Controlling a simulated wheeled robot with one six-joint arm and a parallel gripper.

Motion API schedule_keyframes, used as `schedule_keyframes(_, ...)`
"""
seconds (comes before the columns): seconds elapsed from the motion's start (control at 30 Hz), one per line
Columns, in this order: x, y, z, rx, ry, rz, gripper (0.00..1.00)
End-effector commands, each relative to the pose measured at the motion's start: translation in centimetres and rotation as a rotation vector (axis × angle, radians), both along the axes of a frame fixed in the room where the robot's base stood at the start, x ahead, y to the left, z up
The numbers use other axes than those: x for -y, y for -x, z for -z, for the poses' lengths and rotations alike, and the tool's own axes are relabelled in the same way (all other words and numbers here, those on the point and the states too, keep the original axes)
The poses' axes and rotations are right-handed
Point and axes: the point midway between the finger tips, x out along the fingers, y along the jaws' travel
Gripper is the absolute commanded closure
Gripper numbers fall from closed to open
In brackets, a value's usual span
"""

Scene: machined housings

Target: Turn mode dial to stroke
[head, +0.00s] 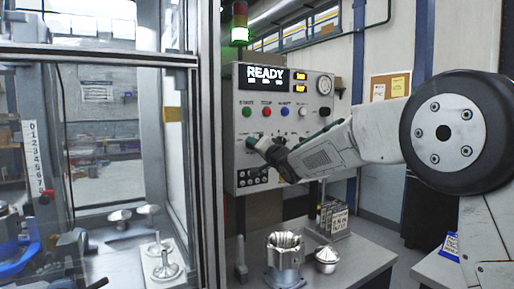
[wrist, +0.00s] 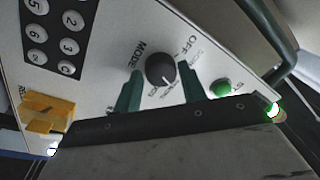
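The mode dial (wrist: 160,65) is a round dark knob on a light panel, with "MODE" printed beside it. A pale pointer line on it points down in the wrist view, slightly right; the small position labels around it are too blurred to read surely. My gripper (wrist: 161,77) is open, with one green finger on each side of the dial and gaps showing between fingers and knob. In the head view my gripper (head: 258,142) is at the front of the control panel (head: 290,97) and hides the dial.
A green button (wrist: 221,89) lies close to the right finger. A keypad (wrist: 62,30) and yellow tags (wrist: 47,111) are on the left in the wrist view. A glass-sided press enclosure (head: 207,150) stands left of the panel. Below, a metal housing (head: 285,258) stands on a bench.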

Motion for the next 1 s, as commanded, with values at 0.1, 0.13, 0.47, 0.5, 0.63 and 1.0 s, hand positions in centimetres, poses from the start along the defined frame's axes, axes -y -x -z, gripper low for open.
schedule_keyframes(0.1,0.0,0.0,0.0,0.000,0.000,0.000,0.44)
schedule_keyframes(0.13,0.0,0.0,0.0,0.000,0.000,0.000,0.44)
schedule_keyframes(0.47,0.7,1.1,0.1,0.000,0.000,0.000,0.44)
schedule_keyframes(0.5,1.1,1.7,0.1,0.000,0.000,0.000,0.44)
schedule_keyframes(0.63,2.5,3.6,0.4,-0.001,-0.001,0.001,0.44)
schedule_keyframes(1.0,4.4,6.4,0.9,0.000,0.000,0.000,0.44)
